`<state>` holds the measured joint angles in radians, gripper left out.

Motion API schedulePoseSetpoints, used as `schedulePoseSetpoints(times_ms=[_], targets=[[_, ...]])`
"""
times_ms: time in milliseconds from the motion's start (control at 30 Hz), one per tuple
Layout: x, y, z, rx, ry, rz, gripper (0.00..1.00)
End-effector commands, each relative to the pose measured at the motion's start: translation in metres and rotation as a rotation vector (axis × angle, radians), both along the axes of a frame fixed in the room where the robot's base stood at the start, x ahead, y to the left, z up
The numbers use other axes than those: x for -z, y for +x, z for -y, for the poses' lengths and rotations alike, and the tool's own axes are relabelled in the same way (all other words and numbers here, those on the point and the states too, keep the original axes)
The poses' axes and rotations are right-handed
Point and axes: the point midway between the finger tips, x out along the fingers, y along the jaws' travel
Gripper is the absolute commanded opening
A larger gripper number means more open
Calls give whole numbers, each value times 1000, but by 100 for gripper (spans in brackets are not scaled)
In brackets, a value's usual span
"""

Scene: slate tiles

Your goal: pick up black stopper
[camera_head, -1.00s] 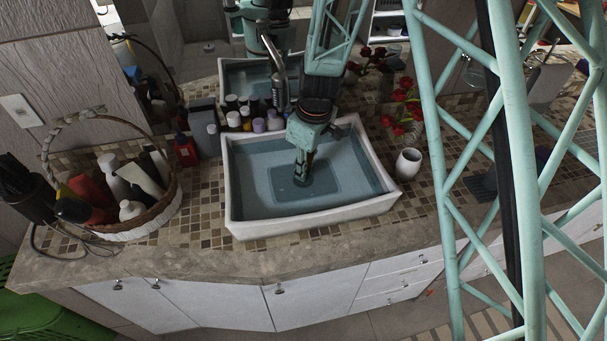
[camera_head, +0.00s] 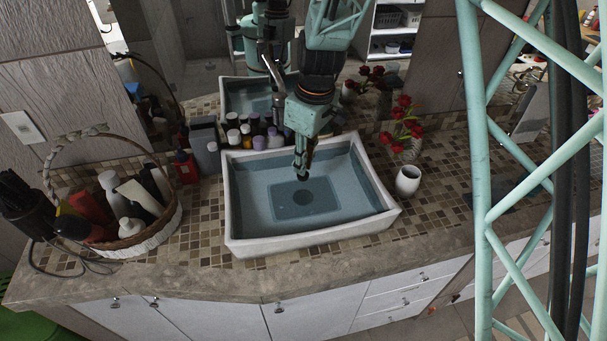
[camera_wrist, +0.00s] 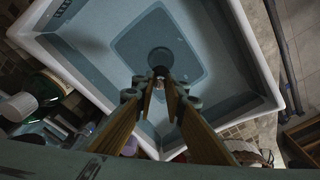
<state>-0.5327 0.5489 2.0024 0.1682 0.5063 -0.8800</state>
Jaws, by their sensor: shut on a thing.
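My gripper (camera_head: 302,171) points down into the white basin (camera_head: 238,205), above its floor. It is shut on the black stopper (camera_head: 303,178), a small dark piece at the fingertips, largely hidden by them. In the wrist view my gripper (camera_wrist: 160,75) has its fingers drawn together at the tips, and the stopper is hard to make out between them. A round dark drain spot (camera_head: 303,197) shows on the basin floor below the fingertips, apart from them. The same spot shows in the wrist view (camera_wrist: 160,57) just beyond the tips.
The basin's raised rim surrounds my gripper. Several bottles (camera_head: 258,142) stand behind the rim at the left. A white cup (camera_head: 408,180) and red flowers (camera_head: 403,120) stand at the right. A wicker basket (camera_head: 160,232) with bottles is at the far left.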

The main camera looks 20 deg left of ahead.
Motion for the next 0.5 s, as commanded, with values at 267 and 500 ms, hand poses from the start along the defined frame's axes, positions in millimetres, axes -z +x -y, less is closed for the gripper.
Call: schedulePoseSetpoints(times_ms=[267, 500], targets=[[-45, 0, 0, -1, 1, 1, 3], [-67, 0, 0, 0, 1, 1, 3]])
